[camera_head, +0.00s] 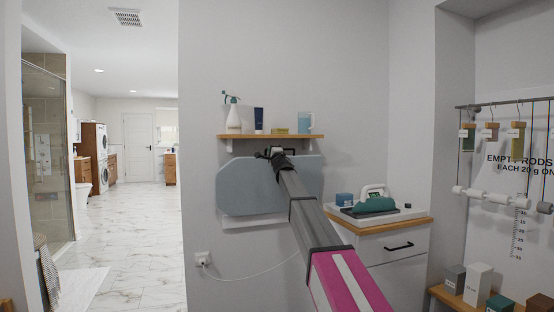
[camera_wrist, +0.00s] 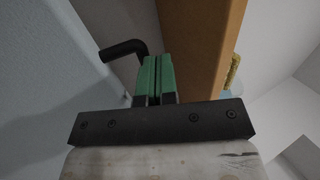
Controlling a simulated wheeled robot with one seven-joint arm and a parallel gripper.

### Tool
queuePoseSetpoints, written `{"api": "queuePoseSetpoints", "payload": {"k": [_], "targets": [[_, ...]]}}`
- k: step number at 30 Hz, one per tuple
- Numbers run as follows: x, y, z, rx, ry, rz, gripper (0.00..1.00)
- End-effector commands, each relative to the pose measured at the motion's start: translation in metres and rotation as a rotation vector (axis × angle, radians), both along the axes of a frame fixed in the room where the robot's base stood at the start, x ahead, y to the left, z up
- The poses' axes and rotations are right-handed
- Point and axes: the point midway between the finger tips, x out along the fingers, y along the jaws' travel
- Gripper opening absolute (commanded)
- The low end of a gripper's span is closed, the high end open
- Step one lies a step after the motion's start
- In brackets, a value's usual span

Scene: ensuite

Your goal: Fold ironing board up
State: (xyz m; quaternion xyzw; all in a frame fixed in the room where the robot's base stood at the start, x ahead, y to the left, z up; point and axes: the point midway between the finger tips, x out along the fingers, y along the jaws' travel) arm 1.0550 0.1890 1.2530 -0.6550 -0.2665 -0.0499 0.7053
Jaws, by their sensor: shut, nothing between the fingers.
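The ironing board (camera_head: 245,190) is a blue-grey rounded panel. It stands upright, close against the wall under the wooden shelf, and my arm hides part of it. In the wrist view its pale blue-grey face (camera_wrist: 45,80) fills the left side. My gripper (camera_head: 277,153) is at the board's upper edge, just below the shelf. The green fingers (camera_wrist: 155,78) are shut together and empty. A black bent hook or latch (camera_wrist: 125,50) is just left of the fingertips; I cannot tell whether they touch.
The wooden shelf (camera_head: 270,136) with bottles and a cup is just above my gripper; its underside (camera_wrist: 200,45) is close in the wrist view. A cabinet (camera_head: 395,242) with a green-and-white iron (camera_head: 374,204) stands right. A cable (camera_head: 255,274) runs from the wall socket. Open floor (camera_head: 135,235) lies left.

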Motion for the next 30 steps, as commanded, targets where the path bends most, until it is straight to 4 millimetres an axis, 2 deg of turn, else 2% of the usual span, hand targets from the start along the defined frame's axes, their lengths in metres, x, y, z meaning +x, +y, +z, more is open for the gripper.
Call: {"api": "queuePoseSetpoints", "payload": {"k": [1, 3, 9, 16, 30], "targets": [[0.016, 0.004, 0.004, 0.001, 0.0, 0.0, 0.0], [0.027, 0.008, 0.007, 0.0, 0.001, 0.0, 0.0], [0.047, 0.015, 0.01, -0.001, 0.001, -0.001, 0.0], [0.054, 0.017, 0.01, 0.0, 0.001, -0.001, 0.0], [0.054, 0.018, 0.01, -0.001, 0.003, -0.001, 0.0]]}}
